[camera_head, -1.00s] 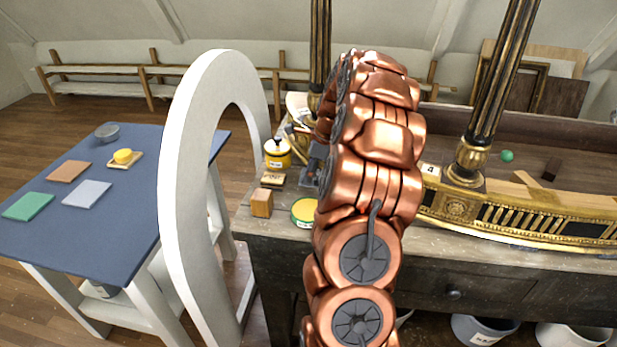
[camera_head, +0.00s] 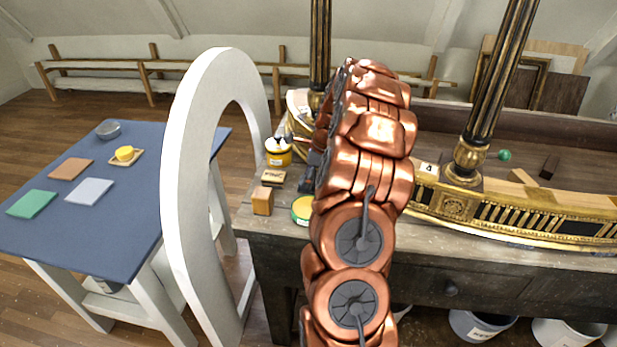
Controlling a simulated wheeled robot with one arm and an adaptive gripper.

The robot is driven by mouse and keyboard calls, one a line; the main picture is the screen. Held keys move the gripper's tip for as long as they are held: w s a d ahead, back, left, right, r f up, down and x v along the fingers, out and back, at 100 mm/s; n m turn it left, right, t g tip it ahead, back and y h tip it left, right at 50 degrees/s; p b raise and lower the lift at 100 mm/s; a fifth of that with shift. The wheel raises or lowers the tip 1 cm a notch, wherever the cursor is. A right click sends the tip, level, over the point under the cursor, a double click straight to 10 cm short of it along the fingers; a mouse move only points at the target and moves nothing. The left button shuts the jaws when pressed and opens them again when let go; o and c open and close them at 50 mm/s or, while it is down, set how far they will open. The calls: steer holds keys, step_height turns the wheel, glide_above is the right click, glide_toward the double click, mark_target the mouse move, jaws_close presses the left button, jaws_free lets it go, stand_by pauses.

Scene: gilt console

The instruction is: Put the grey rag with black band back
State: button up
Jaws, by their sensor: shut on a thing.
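My copper arm fills the middle of the view, reaching over the workbench. Only a dark part of my gripper (camera_head: 311,172) shows at the arm's left edge, beside the small pots. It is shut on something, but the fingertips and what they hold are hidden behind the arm. I cannot make out a grey rag with a black band anywhere. A plain pale grey-blue cloth (camera_head: 90,191) lies flat on the blue-topped table (camera_head: 125,235), with no band visible on it.
A green cloth (camera_head: 31,204), a brown cloth (camera_head: 71,169), a yellow piece on a small board and a glass bowl (camera_head: 108,130) are on the blue table. A white arch (camera_head: 188,190) stands between table and workbench. The gilt console (camera_head: 520,222) and its columns occupy the right.

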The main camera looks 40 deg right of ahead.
steer(key=o, duration=1.1)
steer(key=shift+f, duration=0.1)
steer(key=b+v, duration=0.2)
steer(key=v, duration=1)
steer(key=shift+b, duration=0.35)
steer(key=s+a+r+n+g, duration=0.1)
steer(key=s+a+r+n, duration=0.1)
steer(key=a+n, duration=0.8)
steer(key=s+a+r+n+g, duration=0.1)
steer(key=s+a+n, duration=0.25)
steer(key=a, duration=1.35)
steer(key=s+a+f+n+g, duration=0.1)
steer(key=s+a+f+n, duration=0.1)
steer(key=s+a+n, duration=0.2)
steer(key=s+a+f+n+h, duration=0.1)
steer(key=s+a+n, duration=0.3)
steer(key=s, duration=0.6)
steer(key=s+a+f+n+g+h, duration=0.1)
steer(key=s+a+f+n, duration=0.1)
steer(key=s+a+n, duration=0.2)
steer(key=s+n, duration=0.3)
steer(key=s, duration=0.1)
steer(key=shift+f+g, duration=0.3)
steer(key=shift+f, duration=0.1)
steer(key=shift+a+n, duration=0.1)
steer(key=shift+n, duration=0.15)
